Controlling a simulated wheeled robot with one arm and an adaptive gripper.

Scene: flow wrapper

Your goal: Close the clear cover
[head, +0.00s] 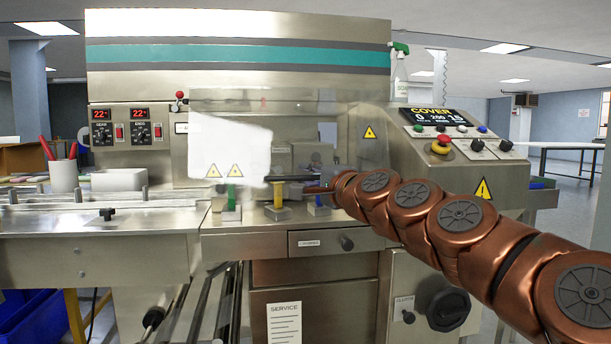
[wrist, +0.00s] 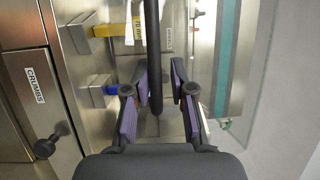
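The clear cover (head: 345,120) is a see-through pane on the front of the wrapper, with warning triangles on it. It appears raised, its lower edge above the colored tabs; its exact angle is hard to tell. Its dark handle bar (head: 290,179) runs along the lower edge. My gripper (head: 318,189) is at the right part of this bar, small and partly hidden by my arm in the head view. In the wrist view, the bar (wrist: 154,50) lies between the two purple-padded fingers of my gripper (wrist: 157,95), with gaps on both sides. The fingers are apart.
Yellow (head: 278,194), green and blue tabs stand below the cover. The "CRUMBS" drawer (head: 322,242) is under them. The control panel (head: 440,118) showing "COVER" is to the right. A cup with red-handled items (head: 63,176) and a white bin (head: 118,180) stand left.

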